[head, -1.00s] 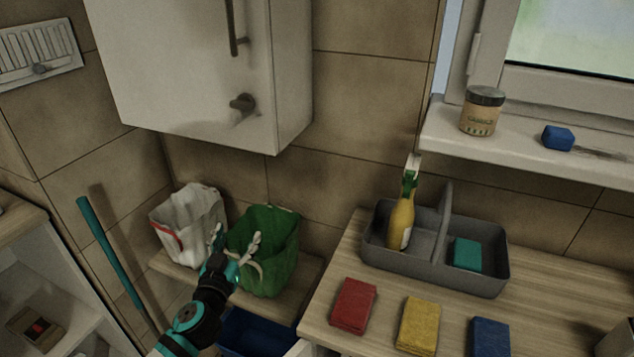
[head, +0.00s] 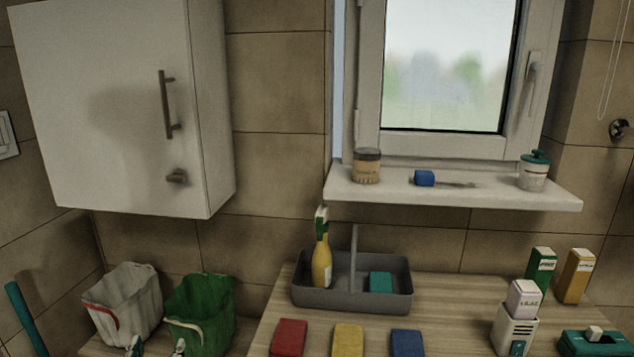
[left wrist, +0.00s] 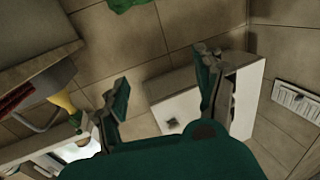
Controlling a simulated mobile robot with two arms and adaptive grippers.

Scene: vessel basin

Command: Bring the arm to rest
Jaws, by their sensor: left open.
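My left gripper (head: 157,347) shows only by its fingertips at the bottom left edge of the head view, low in front of the white bucket (head: 128,302) and the green bucket (head: 201,312). It is open. In the left wrist view the two fingers of the gripper (left wrist: 160,78) stand wide apart with nothing between them. The rest of the left arm is out of the head view. My right gripper is in neither view.
A white wall cabinet (head: 110,110) hangs above the buckets. The worktop (head: 450,300) holds a grey caddy (head: 330,298) with a spray bottle (head: 321,262), and several sponges and boxes. A windowsill (head: 450,192) juts out above it.

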